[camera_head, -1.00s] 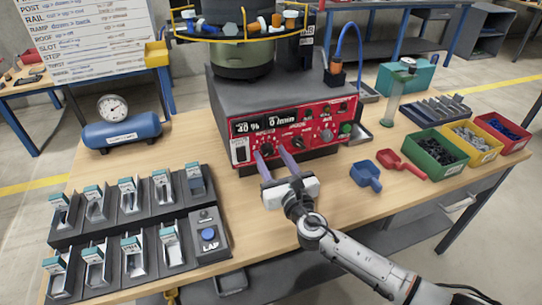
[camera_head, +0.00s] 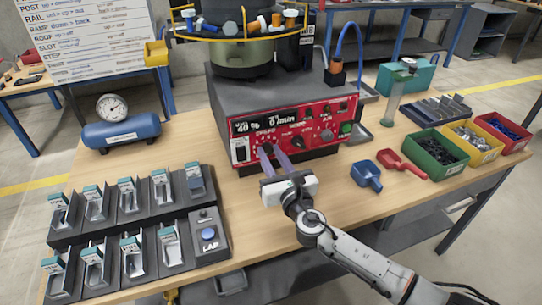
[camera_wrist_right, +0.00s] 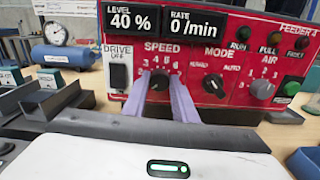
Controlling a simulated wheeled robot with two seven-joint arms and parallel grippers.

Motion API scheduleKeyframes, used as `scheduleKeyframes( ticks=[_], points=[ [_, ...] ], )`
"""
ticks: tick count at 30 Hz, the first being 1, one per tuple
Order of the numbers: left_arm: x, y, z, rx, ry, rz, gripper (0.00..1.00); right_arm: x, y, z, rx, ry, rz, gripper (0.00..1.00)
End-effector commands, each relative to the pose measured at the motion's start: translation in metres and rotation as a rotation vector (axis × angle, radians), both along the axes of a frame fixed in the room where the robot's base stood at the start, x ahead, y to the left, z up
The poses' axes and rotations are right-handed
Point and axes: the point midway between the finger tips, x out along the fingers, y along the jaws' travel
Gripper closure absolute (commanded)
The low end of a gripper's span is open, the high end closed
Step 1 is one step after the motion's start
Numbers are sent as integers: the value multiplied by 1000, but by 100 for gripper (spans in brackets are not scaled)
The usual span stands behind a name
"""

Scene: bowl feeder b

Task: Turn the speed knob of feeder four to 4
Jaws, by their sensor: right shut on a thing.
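Feeder 4's red control panel (camera_head: 300,128) faces me on the table; in the right wrist view (camera_wrist_right: 215,60) it bears the label FEEDER 4. The black SPEED knob (camera_wrist_right: 160,80) sits at its lower left, under a white number scale. My right gripper (camera_head: 271,150) is shut on this knob, one purple finger on each side. The fingers also show in the right wrist view (camera_wrist_right: 161,90). They partly hide the knob and its scale, so I cannot read its setting. My left gripper is not in view.
Beside the knob are a DRIVE switch (camera_wrist_right: 119,75) marked OFF, a MODE knob (camera_wrist_right: 213,84) and an AIR knob (camera_wrist_right: 262,88). The display (camera_wrist_right: 162,20) reads 40 % and 0/min. A blue scoop (camera_head: 366,175) and a red scoop (camera_head: 402,165) lie right of my arm.

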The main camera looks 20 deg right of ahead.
Motion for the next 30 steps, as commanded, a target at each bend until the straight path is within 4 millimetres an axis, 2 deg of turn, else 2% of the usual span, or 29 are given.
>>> scheduleKeyframes(
  ticks=[18, 30],
  points=[
    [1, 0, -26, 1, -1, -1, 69, 0, -1, -3, 517, 18, 0, 97],
    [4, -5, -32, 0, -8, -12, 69, 0, -3, -3, 897, 31, -1, 97]
  ],
)
